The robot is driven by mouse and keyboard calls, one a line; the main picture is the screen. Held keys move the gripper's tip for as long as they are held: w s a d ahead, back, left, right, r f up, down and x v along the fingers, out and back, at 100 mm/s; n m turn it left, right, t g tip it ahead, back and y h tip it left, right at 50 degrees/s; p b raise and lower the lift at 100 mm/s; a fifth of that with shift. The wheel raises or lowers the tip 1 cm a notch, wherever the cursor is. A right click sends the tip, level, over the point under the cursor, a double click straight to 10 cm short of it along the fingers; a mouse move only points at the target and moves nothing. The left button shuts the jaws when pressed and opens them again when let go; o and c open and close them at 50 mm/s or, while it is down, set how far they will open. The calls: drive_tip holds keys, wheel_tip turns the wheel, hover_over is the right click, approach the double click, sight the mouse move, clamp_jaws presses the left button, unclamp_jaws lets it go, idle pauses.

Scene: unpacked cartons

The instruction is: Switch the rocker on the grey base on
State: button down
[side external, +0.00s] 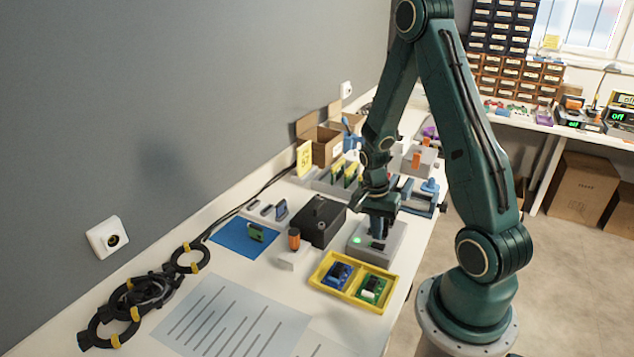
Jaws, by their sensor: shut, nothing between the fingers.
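A grey base (366,256) sits on the bench near its right edge. A small lamp on its top glows green (371,240). My gripper (379,236) points down right over this base, with its fingers shut and nothing between them. A small dark part shows beside the fingertips; the rocker itself is mostly hidden behind the gripper, so I cannot tell its tilt. Whether the fingertips touch the rocker or hover just above it is also unclear.
A black box (318,222) stands left of the base. A yellow tray (328,265) with circuit boards lies in front of it. An orange-handled lever on a pale block (293,255) is to the left. Blue fixtures (430,190) and another grey block (419,158) are behind.

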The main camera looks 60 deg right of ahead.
wheel_tip(320, 180, up, 12)
drive_tip(key=w, duration=0.2)
drive_tip(key=shift+w+f, duration=0.15)
idle(0.4)
drive_tip(key=a+r+n+t+h, duration=0.1)
drive_tip(key=a+r+n+t, duration=0.3)
drive_tip(key=a+r+n, duration=0.55)
drive_tip(key=s+a+r+n+t+y, duration=0.1)
drive_tip(key=s+a+r+n+t, duration=0.2)
drive_tip(key=s+a+r+n, duration=0.4)
drive_tip(key=shift+s+a+r+n, duration=0.4)
drive_tip(key=shift+a+n, duration=0.35)
drive_tip(key=shift+a, duration=0.9)
drive_tip(key=shift+f, duration=0.1)
